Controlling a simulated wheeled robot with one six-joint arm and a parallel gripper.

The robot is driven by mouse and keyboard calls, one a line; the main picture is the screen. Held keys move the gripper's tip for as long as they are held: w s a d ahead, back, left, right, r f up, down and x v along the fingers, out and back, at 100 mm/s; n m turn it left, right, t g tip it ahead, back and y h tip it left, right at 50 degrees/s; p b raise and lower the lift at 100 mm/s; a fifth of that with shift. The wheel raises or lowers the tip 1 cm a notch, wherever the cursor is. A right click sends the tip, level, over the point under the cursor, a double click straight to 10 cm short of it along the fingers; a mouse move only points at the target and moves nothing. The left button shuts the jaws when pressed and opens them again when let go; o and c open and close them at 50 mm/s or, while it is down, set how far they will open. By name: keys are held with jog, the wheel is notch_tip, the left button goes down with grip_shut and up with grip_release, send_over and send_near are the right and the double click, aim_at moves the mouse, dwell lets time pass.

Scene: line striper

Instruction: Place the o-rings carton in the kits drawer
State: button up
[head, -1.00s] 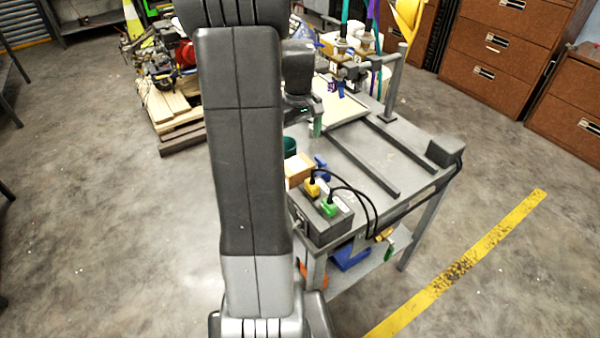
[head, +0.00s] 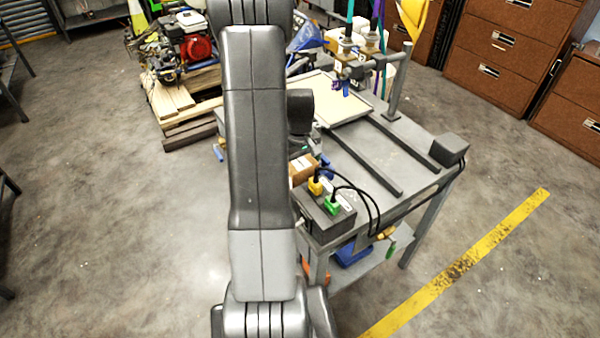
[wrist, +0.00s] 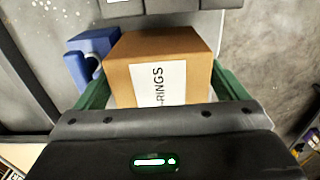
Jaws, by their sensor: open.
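The o-rings carton is a brown box with a white label whose visible letters read "-RINGS" in the wrist view (wrist: 190,60). In the head view the carton (head: 302,167) stands at the left edge of the grey work table, partly hidden by my arm. My gripper (wrist: 164,88) is open, with green fingers on the left and right of the carton in the wrist view. I cannot tell whether they touch it. In the head view my fingers are mostly hidden. Brown cabinets with drawers (head: 510,70) stand at the back right; no kits label can be read.
A grey box (head: 325,222) with yellow and green plugs stands beside the carton. A blue object (wrist: 92,58) sits left of the carton in the wrist view. Two dark rails (head: 365,160) and a tray (head: 332,98) occupy the table (head: 415,185). The floor right of the table is clear.

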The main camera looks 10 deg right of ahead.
jog(key=c, duration=1)
jog(key=shift+o, duration=0.2)
